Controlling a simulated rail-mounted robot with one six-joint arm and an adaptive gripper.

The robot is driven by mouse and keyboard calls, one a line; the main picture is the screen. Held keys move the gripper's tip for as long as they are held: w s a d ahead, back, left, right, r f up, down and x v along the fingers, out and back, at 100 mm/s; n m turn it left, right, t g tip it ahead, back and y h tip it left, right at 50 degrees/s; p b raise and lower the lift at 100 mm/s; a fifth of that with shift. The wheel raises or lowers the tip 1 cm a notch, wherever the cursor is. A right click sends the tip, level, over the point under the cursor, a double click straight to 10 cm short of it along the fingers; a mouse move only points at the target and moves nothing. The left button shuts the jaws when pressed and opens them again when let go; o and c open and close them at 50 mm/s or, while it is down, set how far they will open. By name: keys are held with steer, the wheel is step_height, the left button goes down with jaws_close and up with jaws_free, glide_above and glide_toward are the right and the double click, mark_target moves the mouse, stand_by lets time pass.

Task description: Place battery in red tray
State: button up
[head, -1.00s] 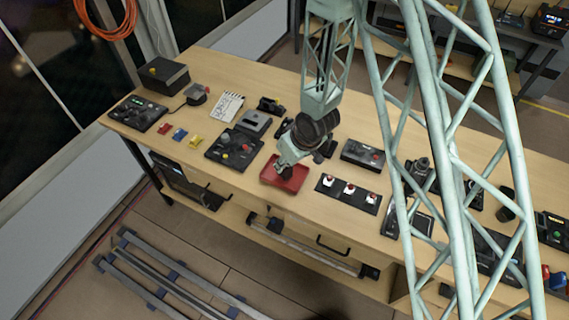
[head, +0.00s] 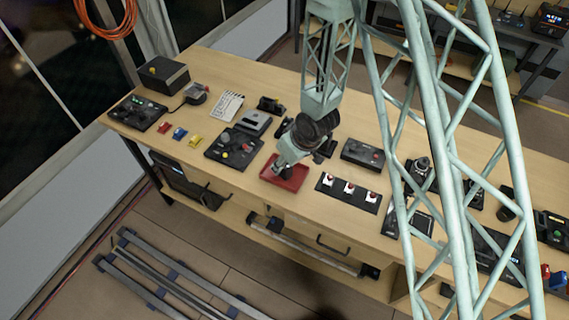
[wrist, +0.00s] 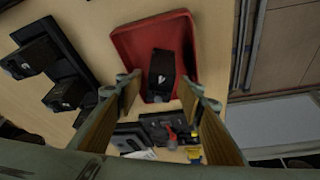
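The red tray (head: 299,181) sits near the front edge of the wooden workbench, and in the wrist view (wrist: 130,42) it lies just beyond my fingertips. A black block, which looks like the battery (wrist: 161,72), lies in the tray, near the tray's side closest to my fingers. My gripper (wrist: 163,88) is open, with its two fingers spread to either side of the block and a gap on both sides. In the head view my gripper (head: 284,170) is over the tray and hides part of it and most of the block.
A black panel with several red-and-white pieces (head: 348,191) lies right of the tray. A black control box (head: 233,149) is to its left. A black device with a red button (head: 363,154) stands behind right. Small red, blue and yellow pieces (head: 180,133) lie farther left.

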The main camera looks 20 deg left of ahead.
steer(key=shift+r, duration=0.2)
steer(key=shift+v, duration=0.95)
steer(key=p+v, duration=0.1)
steer(key=v, duration=0.9)
steer(key=shift+d, duration=0.1)
stand_by(0.6)
